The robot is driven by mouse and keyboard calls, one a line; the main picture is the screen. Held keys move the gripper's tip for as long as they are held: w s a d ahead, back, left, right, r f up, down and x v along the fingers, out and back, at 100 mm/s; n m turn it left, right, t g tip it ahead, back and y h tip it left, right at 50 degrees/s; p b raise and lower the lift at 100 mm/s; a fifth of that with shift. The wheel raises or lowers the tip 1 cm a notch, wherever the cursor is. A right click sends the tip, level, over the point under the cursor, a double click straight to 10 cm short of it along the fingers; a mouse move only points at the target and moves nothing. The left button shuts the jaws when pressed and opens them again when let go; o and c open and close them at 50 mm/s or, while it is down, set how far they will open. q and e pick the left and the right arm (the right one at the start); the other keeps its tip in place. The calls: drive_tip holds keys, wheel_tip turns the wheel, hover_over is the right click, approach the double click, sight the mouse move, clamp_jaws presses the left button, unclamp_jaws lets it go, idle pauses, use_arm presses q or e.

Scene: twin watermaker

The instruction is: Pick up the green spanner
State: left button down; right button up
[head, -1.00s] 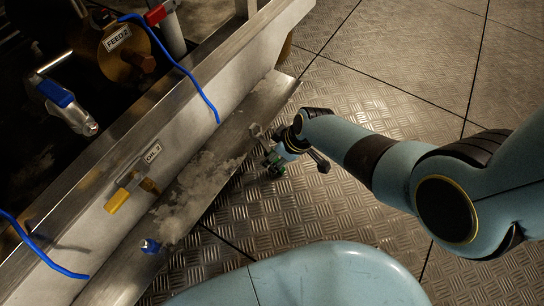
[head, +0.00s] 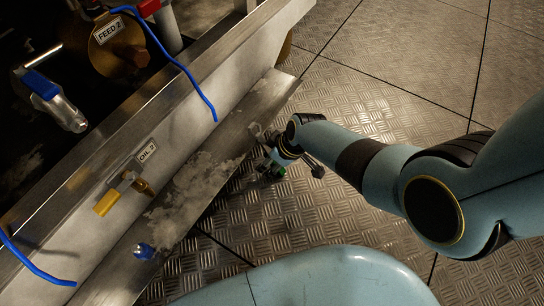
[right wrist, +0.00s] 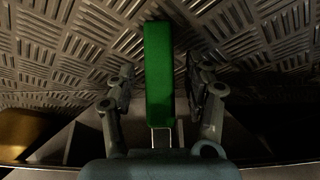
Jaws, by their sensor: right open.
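The green spanner shows in the right wrist view as a long green handle (right wrist: 159,75), upright in the picture, with a metal shank below it. In the head view only a small green part (head: 278,171) shows by the gripper, and the rest is hidden. My right gripper (head: 268,153) is low by the trough's edge, above the tread-plate floor. In the right wrist view its open fingers (right wrist: 165,88) stand on either side of the handle, with a gap visible on each side. My left gripper is not in view.
A steel ledge (head: 222,150) with pale residue runs beside the gripper, below the machine wall. A yellow-handled valve (head: 106,203) under the OIL 2 label, a blue-capped part (head: 144,251) and a blue hose (head: 178,63) are at left. The floor (head: 400,75) at right is clear.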

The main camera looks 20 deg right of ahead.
clamp_jaws()
drive_tip(key=shift+r, duration=0.1)
idle(0.4)
